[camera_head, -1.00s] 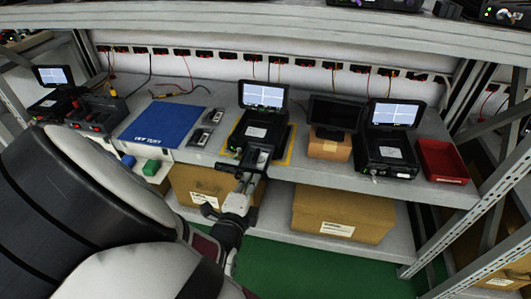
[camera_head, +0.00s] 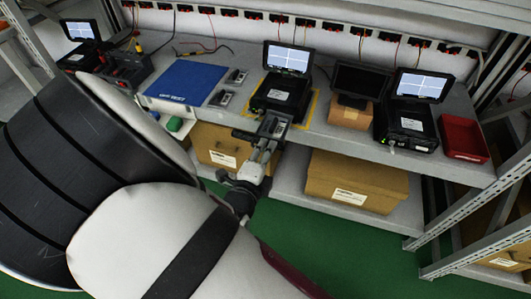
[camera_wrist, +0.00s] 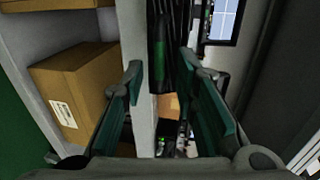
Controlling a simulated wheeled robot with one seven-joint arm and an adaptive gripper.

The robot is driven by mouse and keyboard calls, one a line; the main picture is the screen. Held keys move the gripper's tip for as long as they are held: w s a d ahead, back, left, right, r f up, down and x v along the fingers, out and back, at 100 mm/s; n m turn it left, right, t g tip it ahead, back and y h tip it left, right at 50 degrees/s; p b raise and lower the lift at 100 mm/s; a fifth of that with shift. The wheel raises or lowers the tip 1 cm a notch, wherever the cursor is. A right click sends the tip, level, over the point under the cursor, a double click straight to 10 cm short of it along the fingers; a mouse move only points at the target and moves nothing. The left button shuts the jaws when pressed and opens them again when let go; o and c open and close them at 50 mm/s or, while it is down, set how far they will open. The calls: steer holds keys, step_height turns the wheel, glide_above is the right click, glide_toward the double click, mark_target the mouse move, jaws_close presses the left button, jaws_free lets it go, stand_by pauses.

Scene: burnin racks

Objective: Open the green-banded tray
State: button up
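My gripper (camera_head: 266,128) is in front of a black test unit with a lit screen (camera_head: 283,97), at the front edge of the bench. In the wrist view my gripper (camera_wrist: 162,68) is open, with two dark green finger pads spread apart. A dark part with a green patch (camera_wrist: 160,52) shows between and beyond the fingertips; it may be the green-banded tray. I cannot tell whether the fingers touch it. In the head view my gripper hides the front of the unit, and no green band shows there.
The bench also holds a blue mat (camera_head: 187,82), a second lit unit (camera_head: 406,125), a dark monitor (camera_head: 358,82) on a cardboard block and a red bin (camera_head: 463,138). Cardboard boxes (camera_head: 357,182) stand on the shelf below. A green block (camera_head: 175,124) lies under the mat's edge. Green floor is clear.

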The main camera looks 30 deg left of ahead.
step_height(320, 180, up, 10)
stand_by(0.5)
